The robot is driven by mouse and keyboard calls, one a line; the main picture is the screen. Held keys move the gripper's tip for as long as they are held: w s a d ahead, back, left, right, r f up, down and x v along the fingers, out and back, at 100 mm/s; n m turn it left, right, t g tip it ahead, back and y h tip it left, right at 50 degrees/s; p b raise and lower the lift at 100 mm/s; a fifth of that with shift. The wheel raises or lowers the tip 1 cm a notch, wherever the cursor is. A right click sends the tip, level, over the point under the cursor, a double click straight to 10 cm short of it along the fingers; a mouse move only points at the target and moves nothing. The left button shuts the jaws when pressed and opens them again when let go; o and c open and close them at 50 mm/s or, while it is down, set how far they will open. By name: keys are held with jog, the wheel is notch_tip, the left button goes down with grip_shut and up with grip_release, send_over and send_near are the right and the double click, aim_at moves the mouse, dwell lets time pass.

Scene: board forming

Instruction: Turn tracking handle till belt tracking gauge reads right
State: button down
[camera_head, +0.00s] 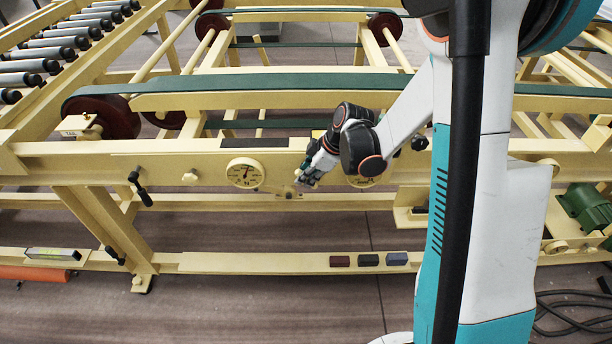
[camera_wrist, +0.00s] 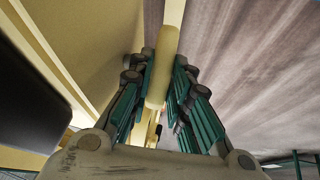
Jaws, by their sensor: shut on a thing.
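A round cream gauge (camera_head: 245,173) with a dark needle is on the front beam. Its needle seems to point near the top, but the scale is too small to read. A second round dial (camera_head: 366,178) is partly hidden behind my arm. My gripper (camera_head: 308,178) is at the beam between the two dials. In the wrist view my gripper (camera_wrist: 165,78) is shut on a pale yellow, rounded handle (camera_wrist: 161,62), with a finger on each side. In the head view the fingers mostly hide this handle.
A black crank (camera_head: 139,188) and a small cream knob (camera_head: 190,176) are on the beam to the left. The lower rail (camera_head: 222,262) carries red, black and blue blocks (camera_head: 368,260). A green belt (camera_head: 290,84) runs above the beam. Open floor lies in front.

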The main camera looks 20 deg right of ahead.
jog(key=c, duration=1.5)
grip_release()
jog(key=shift+r, duration=0.1)
jog(key=v, duration=1.1)
jog(key=shift+s+d+r, duration=0.1)
jog(key=shift+d+r, duration=0.1)
jog(key=shift+r, duration=0.15)
